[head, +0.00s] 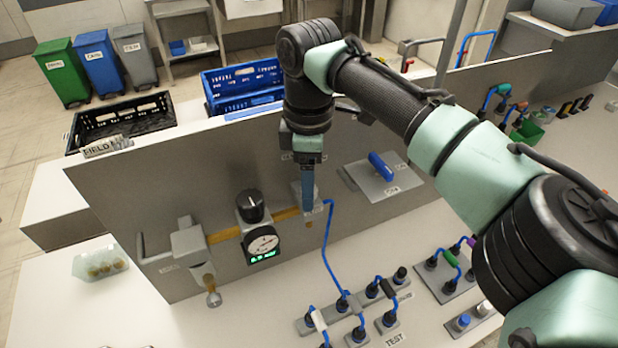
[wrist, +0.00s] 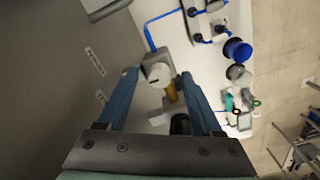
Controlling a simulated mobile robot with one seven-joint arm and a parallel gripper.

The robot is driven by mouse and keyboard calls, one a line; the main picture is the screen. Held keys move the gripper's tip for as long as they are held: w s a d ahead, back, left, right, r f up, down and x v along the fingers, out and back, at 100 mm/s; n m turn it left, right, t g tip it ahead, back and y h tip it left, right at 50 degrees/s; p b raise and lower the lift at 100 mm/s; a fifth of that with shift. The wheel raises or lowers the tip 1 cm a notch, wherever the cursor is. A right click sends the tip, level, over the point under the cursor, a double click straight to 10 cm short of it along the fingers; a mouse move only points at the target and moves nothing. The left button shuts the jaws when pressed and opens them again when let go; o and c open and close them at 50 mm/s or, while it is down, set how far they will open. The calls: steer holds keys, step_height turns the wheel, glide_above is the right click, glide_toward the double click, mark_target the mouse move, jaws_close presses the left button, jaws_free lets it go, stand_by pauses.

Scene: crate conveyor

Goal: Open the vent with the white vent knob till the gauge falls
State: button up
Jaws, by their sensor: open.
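My gripper (head: 307,205) points down beside the grey panel (head: 150,190), its blue fingers open. In the wrist view my gripper (wrist: 159,76) has a white knob (wrist: 158,73) between its two fingertips, with a gap on each side. I cannot tell whether the fingertips are down at the knob's height. In the head view the fingers mostly hide this knob. The round white gauge (head: 262,244) sits left of my gripper, with a green digital readout below its dial. The reading is too small to make out. A brass pipe (head: 225,235) runs behind it.
A black knob (head: 250,205) stands above the gauge. A spout (head: 190,240) is at the left. A blue-handled switch (head: 382,166) is on the panel to the right. A blue hose (head: 326,245) runs down to black fittings on the white bench. Blue crates (head: 240,85) lie behind the panel.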

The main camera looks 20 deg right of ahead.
jaws_close()
stand_by(0.3)
steer(key=shift+m+p, duration=0.3)
steer(key=shift+p, duration=0.05)
steer(key=m+p, duration=0.2)
steer(key=shift+r+m, duration=0.15)
steer(key=shift+m, duration=0.15)
steer(key=m+p, duration=0.4)
steer(key=m, duration=0.1)
steer(key=shift+p, duration=0.4)
steer(key=m+p, duration=0.3)
steer(key=m, duration=0.2)
steer(key=shift+p, duration=0.3)
steer(key=m+p, duration=0.3)
steer(key=m, duration=0.1)
steer(key=shift+m, duration=0.3)
